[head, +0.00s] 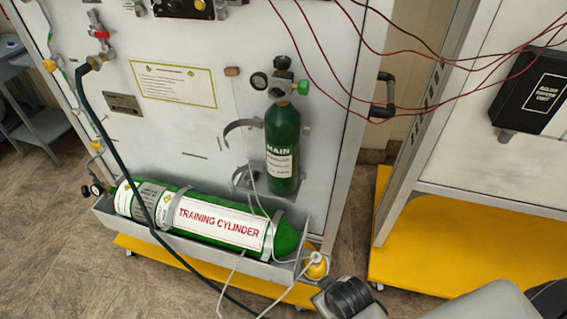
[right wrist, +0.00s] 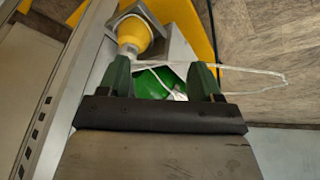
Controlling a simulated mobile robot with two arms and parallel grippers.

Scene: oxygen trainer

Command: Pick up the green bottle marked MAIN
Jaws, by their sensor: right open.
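The green bottle marked MAIN (head: 282,145) stands upright against the white panel in the head view, with a black valve and a green knob on top. A curved metal clamp (head: 242,130) reaches to its left side. My right gripper (right wrist: 161,74) is open in the right wrist view, its two dark fingers apart. A green rounded surface (right wrist: 150,84) shows between and beyond the fingers; it looks like the end of the lying cylinder. I cannot make out the MAIN bottle in the right wrist view. My left gripper is not in view.
The green TRAINING CYLINDER (head: 222,222) lies in a grey tray (head: 103,208) below the bottle. A yellow fitting (head: 316,267) sits at the tray's right end. Red wires (head: 330,75) hang across the upper right, and a dark hose (head: 118,150) crosses the left.

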